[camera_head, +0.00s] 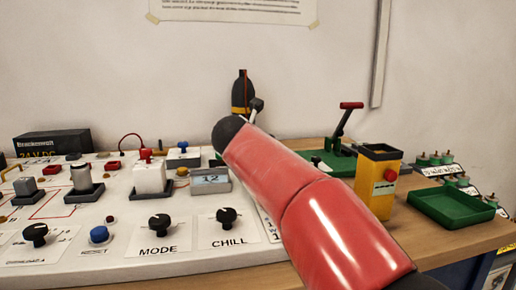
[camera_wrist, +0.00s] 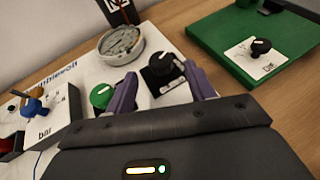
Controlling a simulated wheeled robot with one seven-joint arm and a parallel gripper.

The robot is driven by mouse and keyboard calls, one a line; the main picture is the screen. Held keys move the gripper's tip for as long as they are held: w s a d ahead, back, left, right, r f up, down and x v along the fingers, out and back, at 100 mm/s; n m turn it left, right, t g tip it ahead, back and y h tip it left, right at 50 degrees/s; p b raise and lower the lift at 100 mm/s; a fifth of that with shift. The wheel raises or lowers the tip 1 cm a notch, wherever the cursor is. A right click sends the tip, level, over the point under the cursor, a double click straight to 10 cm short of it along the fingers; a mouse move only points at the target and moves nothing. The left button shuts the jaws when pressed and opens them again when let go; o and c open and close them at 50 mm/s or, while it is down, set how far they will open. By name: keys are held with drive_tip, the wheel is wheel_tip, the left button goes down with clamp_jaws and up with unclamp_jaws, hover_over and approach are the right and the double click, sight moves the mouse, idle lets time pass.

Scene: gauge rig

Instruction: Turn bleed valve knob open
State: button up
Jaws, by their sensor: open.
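In the wrist view, my gripper (camera_wrist: 160,73) shows two purple fingers spread apart, with nothing held. A black knob (camera_wrist: 161,63) with a white pointer line sits on a dark block, in the gap between the fingertips; I cannot tell how far beyond them it is. A small label on its block is too small to read, so I cannot confirm it is the bleed valve. A green knob (camera_wrist: 102,96) is just outside the left finger. A round gauge (camera_wrist: 121,43) stands behind them. In the head view my red arm hides the gripper and this knob.
A green board (camera_wrist: 225,35) with another black knob (camera_wrist: 261,46) lies at the right in the wrist view. A blue knob (camera_wrist: 32,106) is at the left. The head view shows MODE (camera_head: 159,222) and CHILL (camera_head: 227,216) knobs, a yellow box (camera_head: 378,180) and a green tray (camera_head: 451,207).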

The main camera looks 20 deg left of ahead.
drive_tip(key=shift+p+x, duration=0.3)
drive_tip(key=shift+x, duration=1.85)
drive_tip(key=c, duration=1)
drive_tip(key=shift+o, duration=0.2)
drive_tip(key=shift+d, duration=0.1)
drive_tip(key=shift+w+d+n+y, duration=0.1)
drive_tip(key=shift+n+y, duration=0.2)
drive_tip(key=shift+y, duration=0.1)
drive_tip(key=shift+w+d+n+g+y, duration=0.15)
drive_tip(key=shift+n+g+y, duration=0.2)
drive_tip(key=shift+n+y, duration=0.55)
drive_tip(key=shift+w+d+n+g+y, duration=0.15)
drive_tip(key=shift+n+g+y, duration=0.2)
drive_tip(key=shift+n+y, duration=0.55)
drive_tip(key=shift+n+g+y, duration=1.1)
drive_tip(key=shift+n+y, duration=0.4)
drive_tip(key=shift+y, duration=0.1)
drive_tip(key=shift+s, duration=0.1)
drive_tip(key=o, duration=1)
drive_tip(key=shift+c, duration=0.2)
